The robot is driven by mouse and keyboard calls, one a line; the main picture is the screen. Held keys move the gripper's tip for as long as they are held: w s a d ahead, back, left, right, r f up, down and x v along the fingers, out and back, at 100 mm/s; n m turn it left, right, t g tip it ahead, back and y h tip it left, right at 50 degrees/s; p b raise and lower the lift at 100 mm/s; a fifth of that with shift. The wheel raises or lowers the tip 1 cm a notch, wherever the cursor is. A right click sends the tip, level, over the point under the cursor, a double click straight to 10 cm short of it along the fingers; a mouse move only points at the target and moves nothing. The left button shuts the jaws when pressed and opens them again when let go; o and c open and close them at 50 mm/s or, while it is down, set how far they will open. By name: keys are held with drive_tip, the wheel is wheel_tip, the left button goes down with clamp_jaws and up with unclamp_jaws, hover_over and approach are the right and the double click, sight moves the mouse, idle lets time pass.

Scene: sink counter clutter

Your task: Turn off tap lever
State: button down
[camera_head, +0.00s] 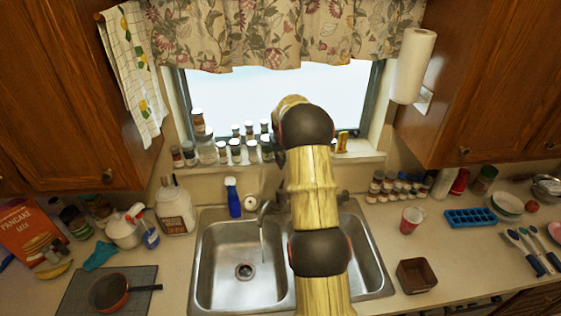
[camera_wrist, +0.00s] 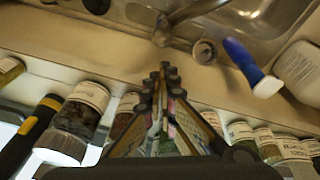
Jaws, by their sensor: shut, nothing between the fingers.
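The metal tap (camera_head: 265,208) stands behind the double sink, just left of my arm in the head view. A thin pale streak like running water (camera_head: 263,243) hangs below its spout over the left basin. In the wrist view the tap (camera_wrist: 185,14) shows at top centre. Its lever cannot be told apart clearly in either view. My gripper (camera_wrist: 167,70) is shut and empty, its fingertips pointing at the tap's base with a small gap in the picture. In the head view my arm hides the gripper and part of the tap's surroundings.
The sink (camera_head: 222,282) has two basins. Several spice jars (camera_head: 236,150) line the window sill beneath my wrist. A red cup (camera_head: 411,220) stands right of the sink.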

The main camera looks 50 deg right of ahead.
sight(282, 183)
drive_tip(key=shift+p+x, duration=0.9)
drive_tip(key=shift+x, duration=2.6)
drive_tip(key=shift+s+f+b, duration=0.1)
drive_tip(key=shift+f+b, duration=0.05)
drive_tip(key=shift+b, duration=0.3)
drive_tip(key=shift+s+a+f+t+b, duration=0.2)
drive_tip(key=shift+s+t+b, duration=0.15)
drive_tip(key=shift+b, duration=0.7)
drive_tip(key=shift+s+a+h+b, duration=0.25)
drive_tip(key=shift+s+h+b, duration=0.1)
drive_tip(key=shift+b, duration=0.55)
drive_tip(key=shift+s+a+t+b, duration=0.3)
drive_tip(key=shift+s+b, duration=0.2)
drive_tip(key=shift+b, duration=0.15)
